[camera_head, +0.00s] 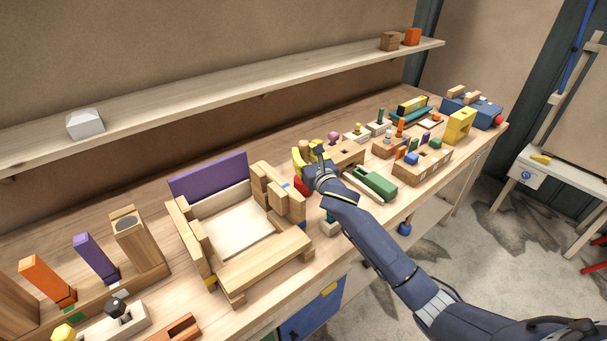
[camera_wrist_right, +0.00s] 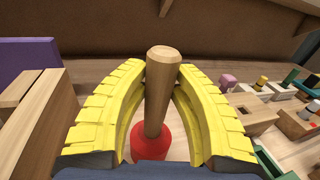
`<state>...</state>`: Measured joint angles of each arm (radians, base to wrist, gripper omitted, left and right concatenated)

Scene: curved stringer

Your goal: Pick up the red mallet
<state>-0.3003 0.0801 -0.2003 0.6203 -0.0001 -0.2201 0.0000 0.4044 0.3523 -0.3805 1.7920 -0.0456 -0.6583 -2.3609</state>
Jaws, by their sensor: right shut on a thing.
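The red mallet (camera_wrist_right: 158,95) stands about upright in the right wrist view, with its pale wooden handle up and its round red head (camera_wrist_right: 150,142) below. My right gripper (camera_wrist_right: 162,68) has its two yellow ribbed fingers closed on both sides of the handle. I cannot tell whether the head touches the bench. My left gripper is out of view.
A wooden block frame (camera_head: 262,250) with a purple panel (camera_head: 208,175) stands close on the left. A green block (camera_head: 375,183) and several peg toys lie to the right. A long shelf (camera_head: 230,92) runs along the wall above the bench.

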